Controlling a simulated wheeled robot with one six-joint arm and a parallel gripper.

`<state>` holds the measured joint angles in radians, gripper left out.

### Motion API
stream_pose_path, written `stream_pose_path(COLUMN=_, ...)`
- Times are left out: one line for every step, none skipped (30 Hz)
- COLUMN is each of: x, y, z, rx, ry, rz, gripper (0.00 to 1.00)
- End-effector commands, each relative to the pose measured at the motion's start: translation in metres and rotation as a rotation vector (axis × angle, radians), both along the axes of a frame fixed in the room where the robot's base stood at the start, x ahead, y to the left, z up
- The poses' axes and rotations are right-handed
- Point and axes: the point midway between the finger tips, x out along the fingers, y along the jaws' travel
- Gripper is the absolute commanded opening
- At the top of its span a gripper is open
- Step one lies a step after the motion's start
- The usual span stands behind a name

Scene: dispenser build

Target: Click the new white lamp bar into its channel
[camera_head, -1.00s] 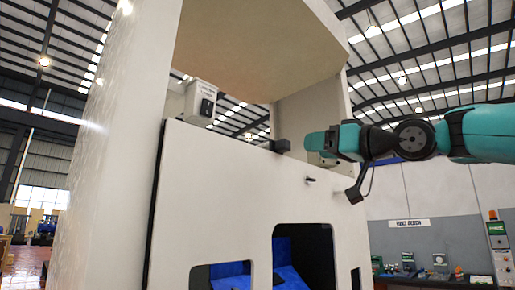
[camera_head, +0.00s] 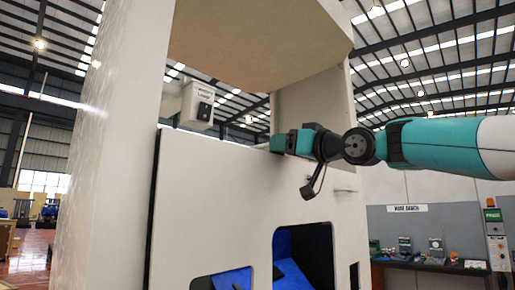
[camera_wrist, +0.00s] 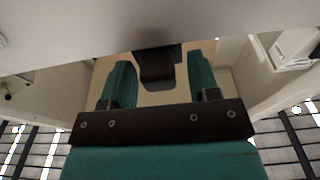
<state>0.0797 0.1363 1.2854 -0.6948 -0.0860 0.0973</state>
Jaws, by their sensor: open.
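No white lamp bar or channel can be clearly made out in either view. My gripper (camera_head: 279,143) is at the top edge of the white front panel (camera_head: 215,215). In the wrist view my gripper (camera_wrist: 160,72) has its two teal fingers apart, one on each side of a dark block (camera_wrist: 158,66). The block sits at the panel's edge. I see gaps beside it, so the fingers do not appear closed on it. In the head view my gripper hides this block.
A white labelled box (camera_head: 197,104) hangs left of my gripper, inside the cabinet opening; it also shows in the wrist view (camera_wrist: 293,46). A beige hood (camera_head: 260,45) overhangs above. A white side wall (camera_head: 115,130) stands at left. Panel cut-outs show blue parts (camera_head: 292,274) below.

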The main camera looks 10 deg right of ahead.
Motion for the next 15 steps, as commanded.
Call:
stream_pose_path(x=0.0005, y=0.0005, z=0.0003, rx=0.000, ry=0.000, rz=0.000, gripper=0.55)
stream_pose_path(x=0.0006, y=0.0005, z=0.0002, rx=0.000, ry=0.000, rz=0.000, gripper=0.55)
stream_pose_path(x=0.0007, y=0.0005, z=0.0001, rx=0.000, ry=0.000, rz=0.000, gripper=0.55)
stream_pose_path(x=0.0007, y=0.0004, z=0.0000, rx=0.000, ry=0.000, rz=0.000, gripper=0.55)
stream_pose_path(x=0.0006, y=0.0003, z=-0.0001, rx=0.000, ry=0.000, rz=0.000, gripper=0.55)
stream_pose_path(x=0.0006, y=0.0003, z=-0.0001, rx=0.000, ry=0.000, rz=0.000, gripper=0.55)
stream_pose_path(x=0.0006, y=0.0002, z=-0.0002, rx=0.000, ry=0.000, rz=0.000, gripper=0.55)
stream_pose_path(x=0.0006, y=0.0002, z=-0.0002, rx=0.000, ry=0.000, rz=0.000, gripper=0.53)
stream_pose_path(x=0.0006, y=0.0002, z=-0.0002, rx=0.000, ry=0.000, rz=0.000, gripper=0.44)
stream_pose_path(x=0.0006, y=0.0002, z=-0.0002, rx=0.000, ry=0.000, rz=0.000, gripper=0.37)
stream_pose_path(x=0.0006, y=0.0002, z=-0.0002, rx=0.000, ry=0.000, rz=0.000, gripper=0.30)
stream_pose_path(x=0.0006, y=0.0002, z=-0.0002, rx=0.000, ry=0.000, rz=0.000, gripper=0.21)
stream_pose_path(x=0.0006, y=0.0002, z=-0.0002, rx=0.000, ry=0.000, rz=0.000, gripper=0.15)
stream_pose_path(x=0.0002, y=0.0002, z=0.0007, rx=0.000, ry=-0.002, rz=0.000, gripper=0.15)
stream_pose_path(x=0.0003, y=0.0002, z=0.0009, rx=0.000, ry=-0.002, rz=0.000, gripper=0.15)
